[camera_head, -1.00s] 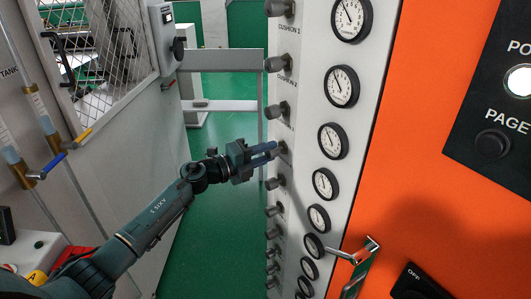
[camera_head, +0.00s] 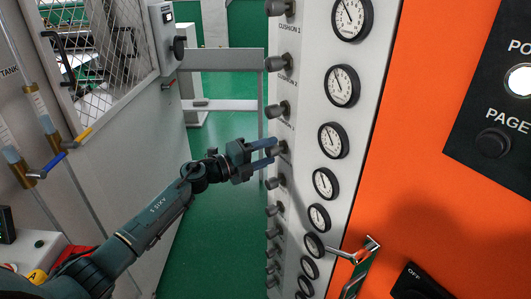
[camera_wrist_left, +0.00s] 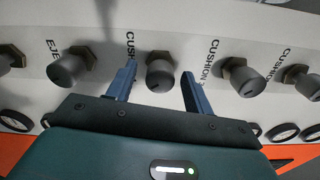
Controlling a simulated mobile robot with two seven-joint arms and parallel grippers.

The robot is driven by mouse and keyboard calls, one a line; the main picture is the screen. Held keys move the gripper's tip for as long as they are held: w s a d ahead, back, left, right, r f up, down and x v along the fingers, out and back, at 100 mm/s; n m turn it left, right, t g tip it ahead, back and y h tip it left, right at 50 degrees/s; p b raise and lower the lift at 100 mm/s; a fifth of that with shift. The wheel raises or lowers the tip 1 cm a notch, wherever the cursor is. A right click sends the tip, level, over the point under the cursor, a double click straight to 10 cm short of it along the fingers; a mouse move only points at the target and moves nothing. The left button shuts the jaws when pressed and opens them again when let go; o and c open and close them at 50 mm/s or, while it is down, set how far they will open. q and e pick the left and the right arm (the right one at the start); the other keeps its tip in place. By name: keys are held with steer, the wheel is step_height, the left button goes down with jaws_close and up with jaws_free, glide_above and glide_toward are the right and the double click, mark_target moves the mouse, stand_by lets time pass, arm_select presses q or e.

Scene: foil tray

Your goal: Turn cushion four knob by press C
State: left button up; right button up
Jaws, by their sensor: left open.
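A column of grey knobs runs down the white panel (camera_head: 308,100); a label reading CUSHION 1 is near the top, and lower labels are hard to read. My left gripper (camera_head: 272,151) is open at the fourth knob from the top in the head view (camera_head: 281,148). In the left wrist view this knob (camera_wrist_left: 160,78) lies between the two spread fingers (camera_wrist_left: 158,84), with a gap visible on each side. The label beside it is partly hidden by a finger. My right gripper is not in view.
Neighbouring knobs (camera_head: 277,108) sit close above and below. Round gauges (camera_head: 333,140) line the panel to the right, beside the orange cabinet (camera_head: 420,150) with a metal latch handle (camera_head: 350,255). Green floor (camera_head: 225,230) lies open to the left, beyond which is a grey cabinet.

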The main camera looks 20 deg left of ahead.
arm_select(q)
steer(key=v, duration=1.3)
steer(key=shift+s, duration=0.1)
stand_by(2.0)
steer(key=s+d+f+n+g+y, duration=0.1)
steer(key=s+d+f+n+y, duration=0.3)
steer(key=s+f+n, duration=0.8)
steer(key=s+d+f+n+g+y, duration=0.2)
steer(key=s+d+f+n+y, duration=0.3)
steer(key=s+d+f+n, duration=0.3)
steer(key=s+f+n, duration=0.4)
steer(key=f+n, duration=0.1)
steer(key=f, duration=0.1)
steer(key=shift+s+d+g, duration=0.3)
steer(key=shift+f, duration=0.15)
